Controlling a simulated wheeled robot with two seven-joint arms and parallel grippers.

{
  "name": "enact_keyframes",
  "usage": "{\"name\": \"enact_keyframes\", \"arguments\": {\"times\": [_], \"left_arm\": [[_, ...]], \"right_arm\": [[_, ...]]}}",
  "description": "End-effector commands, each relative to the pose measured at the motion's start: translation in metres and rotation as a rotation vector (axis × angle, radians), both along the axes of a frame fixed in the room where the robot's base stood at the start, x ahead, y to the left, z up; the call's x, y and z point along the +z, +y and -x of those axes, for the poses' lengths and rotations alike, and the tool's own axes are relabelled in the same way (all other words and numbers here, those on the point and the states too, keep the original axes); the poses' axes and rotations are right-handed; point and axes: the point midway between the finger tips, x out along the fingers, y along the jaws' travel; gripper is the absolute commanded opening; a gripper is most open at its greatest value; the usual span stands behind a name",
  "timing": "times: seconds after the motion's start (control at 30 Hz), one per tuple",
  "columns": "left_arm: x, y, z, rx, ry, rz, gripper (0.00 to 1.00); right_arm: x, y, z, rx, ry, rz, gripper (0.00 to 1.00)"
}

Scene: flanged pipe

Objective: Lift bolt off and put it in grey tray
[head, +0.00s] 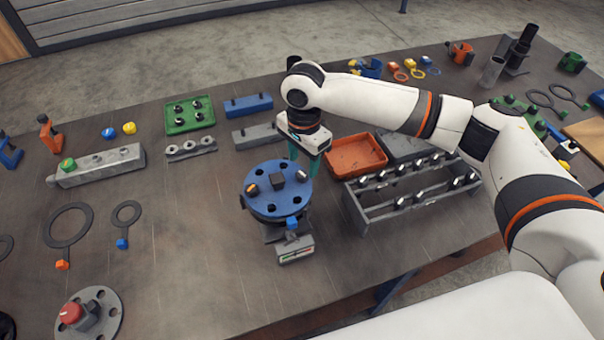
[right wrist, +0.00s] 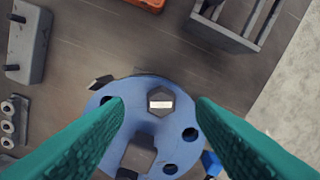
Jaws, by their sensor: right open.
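A dark hex-headed bolt (right wrist: 161,101) with a pale mark on top sits in the rim of the blue flange (right wrist: 176,122) in the right wrist view. The flange (head: 266,203) also shows in the head view, on a stand. My right gripper (head: 302,172) is over its far right edge, pointing down. Its teal fingers (right wrist: 160,103) are open, one on each side of the bolt and apart from it. I cannot tell how far above it they are. A dark grey tray (head: 408,148) lies right of the orange tray. My left gripper is not in view.
The orange tray (head: 357,155) and a grey rack of several bolts (head: 410,205) stand right of the flange. A dark block (head: 277,178) stands on the flange. A green tray (head: 190,127) and blue block (head: 248,105) lie behind.

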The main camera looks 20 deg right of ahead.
Motion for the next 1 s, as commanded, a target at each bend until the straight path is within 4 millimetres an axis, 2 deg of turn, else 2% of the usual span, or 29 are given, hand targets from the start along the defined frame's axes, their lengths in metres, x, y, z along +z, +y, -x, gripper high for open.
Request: {"name": "enact_keyframes", "arguments": {"times": [0.03, 0.13, 0.3, 0.5, 0.57, 0.83, 1.0], "left_arm": [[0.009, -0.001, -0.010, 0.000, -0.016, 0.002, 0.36], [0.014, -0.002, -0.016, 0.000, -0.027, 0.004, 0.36], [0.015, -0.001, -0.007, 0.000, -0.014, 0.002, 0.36], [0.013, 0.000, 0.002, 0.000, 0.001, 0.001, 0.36], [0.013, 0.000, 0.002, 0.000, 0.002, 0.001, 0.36], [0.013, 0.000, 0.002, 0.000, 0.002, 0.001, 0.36], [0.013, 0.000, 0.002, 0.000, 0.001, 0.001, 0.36]], "right_arm": [[-0.005, 0.002, 0.001, 0.000, 0.003, 0.003, 0.51], [-0.021, 0.003, 0.001, -0.001, 0.002, 0.002, 0.51], [-0.036, 0.003, 0.002, 0.001, 0.000, 0.001, 0.51], [-0.037, 0.003, 0.001, 0.002, 0.000, 0.001, 0.51], [-0.037, 0.003, 0.001, 0.002, 0.000, 0.001, 0.43], [-0.036, 0.003, 0.001, 0.002, 0.000, 0.001, 0.00], [-0.036, 0.004, 0.001, 0.002, -0.001, 0.000, 0.00]]}}
